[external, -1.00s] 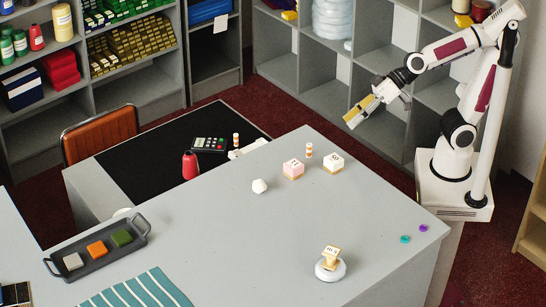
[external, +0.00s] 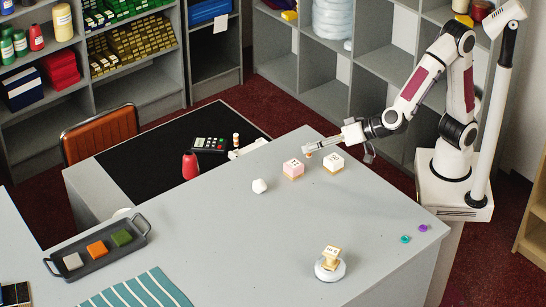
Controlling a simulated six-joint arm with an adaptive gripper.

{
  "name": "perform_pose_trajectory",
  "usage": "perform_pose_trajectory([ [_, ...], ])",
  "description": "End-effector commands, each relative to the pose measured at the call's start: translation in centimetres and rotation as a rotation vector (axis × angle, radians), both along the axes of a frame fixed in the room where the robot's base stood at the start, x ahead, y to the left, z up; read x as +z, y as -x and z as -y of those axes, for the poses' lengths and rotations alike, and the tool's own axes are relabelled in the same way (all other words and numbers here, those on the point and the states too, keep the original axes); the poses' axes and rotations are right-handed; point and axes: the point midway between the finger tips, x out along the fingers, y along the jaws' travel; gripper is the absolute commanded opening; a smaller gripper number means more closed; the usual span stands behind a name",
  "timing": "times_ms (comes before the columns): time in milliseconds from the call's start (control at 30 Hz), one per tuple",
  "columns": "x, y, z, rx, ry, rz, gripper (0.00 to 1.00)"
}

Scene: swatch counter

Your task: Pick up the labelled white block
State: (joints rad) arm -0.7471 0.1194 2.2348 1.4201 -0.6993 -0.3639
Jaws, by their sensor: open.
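A white block (external: 333,163) with dark marks on top and a tan lower edge sits near the far edge of the grey counter. A pinkish block (external: 293,169), also marked on top, sits just left of it. A cream block with dark marks (external: 331,253) rests on a round white stand (external: 330,272) near the front right. My gripper (external: 312,148) is open, above and behind the white and pinkish blocks, pointing left. It appears empty and apart from both blocks. The small striped cylinder by the blocks is mostly hidden at its fingertips.
A white faceted object (external: 259,186) lies left of the blocks. A dark tray (external: 140,241) with grey, orange and green pieces stands at the left, beside a striped cloth (external: 140,290). Teal (external: 405,239) and purple (external: 423,228) discs lie at the right. The counter's middle is clear.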

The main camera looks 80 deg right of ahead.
Motion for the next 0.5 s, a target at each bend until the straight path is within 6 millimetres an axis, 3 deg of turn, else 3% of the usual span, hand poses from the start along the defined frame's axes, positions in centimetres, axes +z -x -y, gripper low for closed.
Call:
perform_pose_trajectory([
  [267, -4.7, 2.6, 0.7, -0.193, 0.147, -0.046, 0.54],
  [500, -7.6, 6.5, 1.9, -0.345, 0.307, -0.086, 0.54],
])
